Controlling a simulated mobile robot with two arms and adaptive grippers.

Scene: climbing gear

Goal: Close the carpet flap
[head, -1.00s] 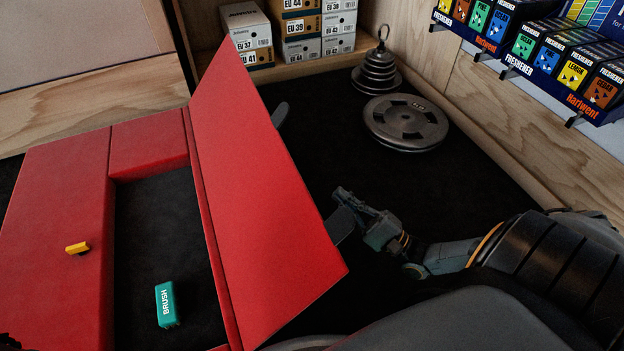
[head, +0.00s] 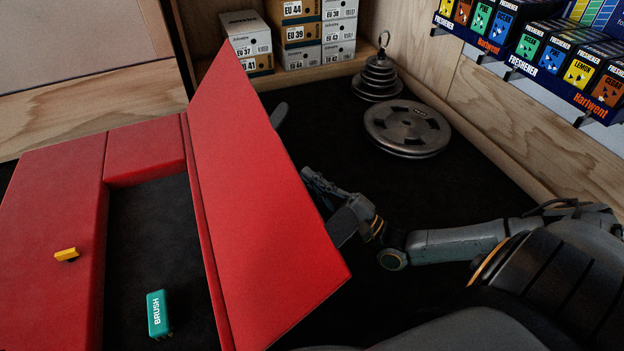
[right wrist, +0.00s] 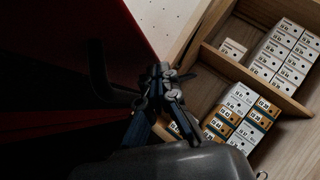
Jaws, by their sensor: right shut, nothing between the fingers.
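The red carpet flap (head: 258,205) stands raised and tilted on its hinge at the right side of the opening in the red carpet (head: 60,215). The dark recess (head: 150,245) beside it is uncovered. My right gripper (head: 310,178) is shut and empty, close behind the flap's right face near its right edge; I cannot tell whether it touches. In the right wrist view my right gripper (right wrist: 160,72) shows shut beside the dark red flap (right wrist: 110,30). My left gripper is not in view.
A green brush box (head: 157,313) lies in the recess and a yellow piece (head: 67,255) on the carpet. Weight plates (head: 406,127) and a stacked weight (head: 379,78) stand behind. Shoe boxes (head: 300,45) fill a shelf.

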